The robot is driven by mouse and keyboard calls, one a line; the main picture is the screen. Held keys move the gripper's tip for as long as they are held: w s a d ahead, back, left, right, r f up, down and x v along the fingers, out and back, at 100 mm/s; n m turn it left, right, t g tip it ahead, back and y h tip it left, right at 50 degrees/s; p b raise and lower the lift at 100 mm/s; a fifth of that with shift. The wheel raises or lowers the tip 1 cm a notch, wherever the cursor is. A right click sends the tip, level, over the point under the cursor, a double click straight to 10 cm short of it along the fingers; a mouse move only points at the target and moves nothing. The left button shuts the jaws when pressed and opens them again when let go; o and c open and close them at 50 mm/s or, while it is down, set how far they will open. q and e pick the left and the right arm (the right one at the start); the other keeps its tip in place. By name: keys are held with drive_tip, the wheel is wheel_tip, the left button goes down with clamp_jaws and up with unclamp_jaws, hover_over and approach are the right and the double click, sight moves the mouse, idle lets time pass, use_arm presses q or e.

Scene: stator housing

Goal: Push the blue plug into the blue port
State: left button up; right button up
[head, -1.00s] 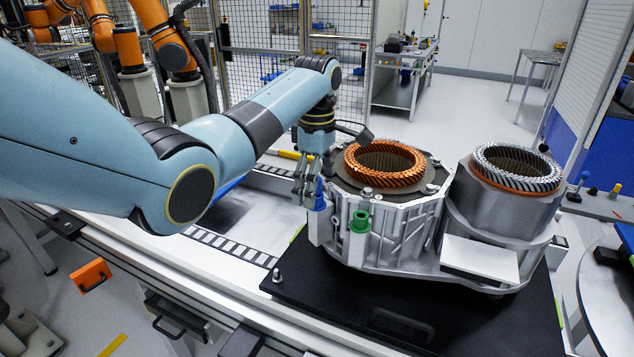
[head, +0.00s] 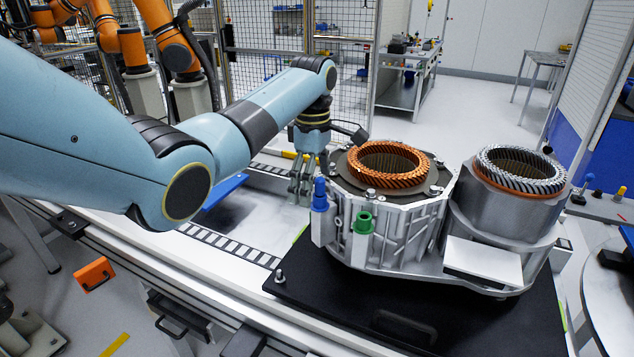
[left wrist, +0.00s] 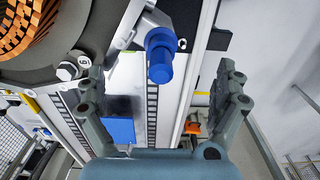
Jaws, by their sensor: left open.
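My left gripper (head: 299,195) points down just left of and behind the plug, with a small gap visible. In the left wrist view the plug (left wrist: 160,60) shows between and beyond the two spread fingers of my left gripper (left wrist: 160,85), touching neither. The gripper is open and empty. My right gripper is out of view.
A copper winding ring (head: 388,162) tops the housing close to my left wrist. The housing stands on a black plate (head: 330,300). Free white bench surface (head: 270,215) lies left of it.

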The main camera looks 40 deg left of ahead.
use_arm(q)
drive_tip(key=shift+s+a, duration=0.15)
drive_tip(key=shift+a, duration=0.55)
drive_tip(key=shift+s+a, duration=0.15)
drive_tip(key=shift+a, duration=0.5)
drive_tip(key=shift+a, duration=0.1)
wheel_tip(320, 180, up, 8)
drive_tip(key=shift+f, duration=0.2)
drive_tip(key=shift+f, duration=0.1)
idle(1.0)
